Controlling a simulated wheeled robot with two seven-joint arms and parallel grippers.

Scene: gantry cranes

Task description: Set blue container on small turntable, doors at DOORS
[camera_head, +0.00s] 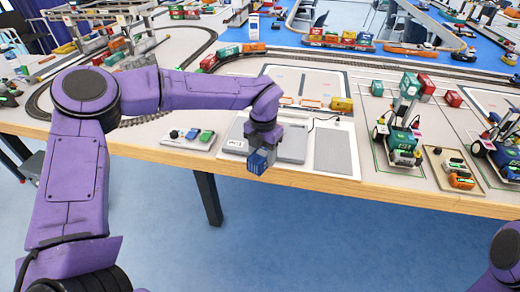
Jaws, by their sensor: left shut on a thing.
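The blue container (258,163) hangs beneath my left gripper (263,148), which is shut on it. It is at the front edge of the layout table, over or just beyond the edge; I cannot tell its exact height. Which end has its doors is too small to tell. I cannot pick out the small turntable or a DOORS mark for certain. A flat grey unit with a small display (236,145) lies behind and beside the gripper, partly hidden by it. My right gripper is not in view; only part of that arm shows at the lower right.
A ribbed grey plate (336,153) lies to the right. Rails and toy trains fill the back.

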